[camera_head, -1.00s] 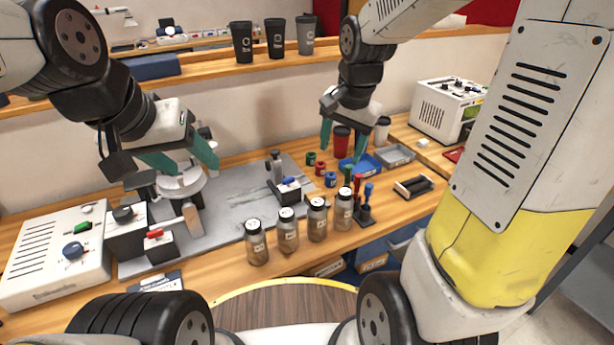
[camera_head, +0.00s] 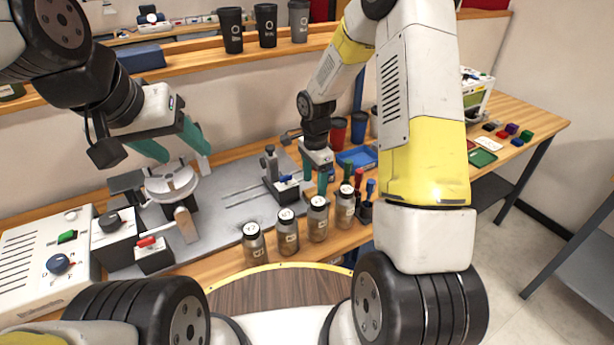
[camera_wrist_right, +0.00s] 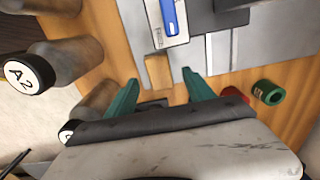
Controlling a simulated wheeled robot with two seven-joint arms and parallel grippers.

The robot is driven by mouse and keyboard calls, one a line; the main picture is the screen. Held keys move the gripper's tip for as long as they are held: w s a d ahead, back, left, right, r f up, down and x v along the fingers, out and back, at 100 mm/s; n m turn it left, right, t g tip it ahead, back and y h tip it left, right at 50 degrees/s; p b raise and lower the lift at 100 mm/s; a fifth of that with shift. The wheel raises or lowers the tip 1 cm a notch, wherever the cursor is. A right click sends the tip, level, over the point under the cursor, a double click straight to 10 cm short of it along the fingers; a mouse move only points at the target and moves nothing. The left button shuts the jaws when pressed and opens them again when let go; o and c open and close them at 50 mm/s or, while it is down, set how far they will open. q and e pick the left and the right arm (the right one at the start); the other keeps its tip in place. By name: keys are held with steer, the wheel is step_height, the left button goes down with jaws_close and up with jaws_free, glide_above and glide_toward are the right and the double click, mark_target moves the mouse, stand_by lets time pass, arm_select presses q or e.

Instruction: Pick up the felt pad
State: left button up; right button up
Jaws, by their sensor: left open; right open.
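I cannot single out the felt pad with certainty in either view. My right gripper (camera_head: 315,184) is open and low over the bench, just right of the clamp with the blue part (camera_head: 287,184). In the right wrist view its green fingers (camera_wrist_right: 160,80) are apart. My left gripper (camera_head: 187,156) is open above the round white fixture (camera_head: 172,184) and holds nothing.
Several lidded jars (camera_head: 287,232) line the bench front, close to my right gripper. Markers in a stand (camera_head: 366,208) are right of them. A control box (camera_head: 45,265) stands left. Small coloured blocks (camera_head: 512,128) lie far right.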

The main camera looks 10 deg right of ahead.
mark_target(314, 190)
step_height(314, 190, down, 3)
steer(key=shift+a+f, duration=0.15)
steer(key=shift+f, duration=0.05)
steer(key=shift+c, duration=0.2)
jaws_close()
steer(key=shift+r, duration=0.15)
step_height(314, 190, up, 10)
stand_by(0.3)
